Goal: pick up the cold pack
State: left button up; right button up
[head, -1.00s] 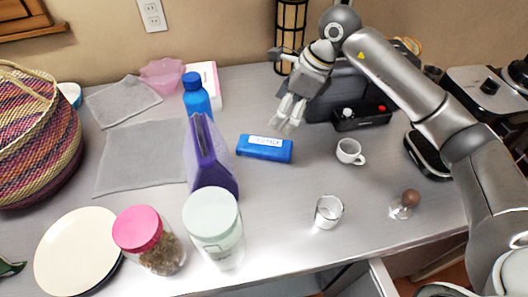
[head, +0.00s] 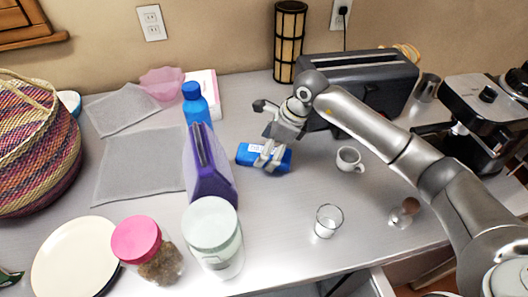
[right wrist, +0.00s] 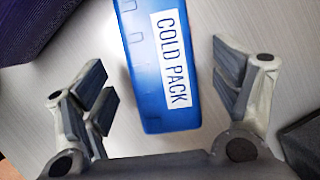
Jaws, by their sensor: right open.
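The cold pack (head: 247,155) is a blue block with a white label, lying flat on the metal counter. In the right wrist view the cold pack (right wrist: 148,60) reads "COLD PACK" and lies between the two open fingers, with a gap on both sides. My right gripper (head: 268,156) is open and sits over the right half of the pack in the head view, covering part of it. It also shows in the right wrist view (right wrist: 165,92). I cannot tell the exact height of the fingertips above the counter. My left gripper is not in view.
A white mug (head: 349,159) is to the right, and a glass (head: 328,221) stands nearer the front. A dark toaster (head: 365,80) is behind. The counter in front of the pack is clear.

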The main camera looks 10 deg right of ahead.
jog(key=shift+x, duration=0.95)
jog(key=shift+c, duration=0.3)
jog(key=shift+r, duration=0.15)
jog(key=c, duration=1.4)
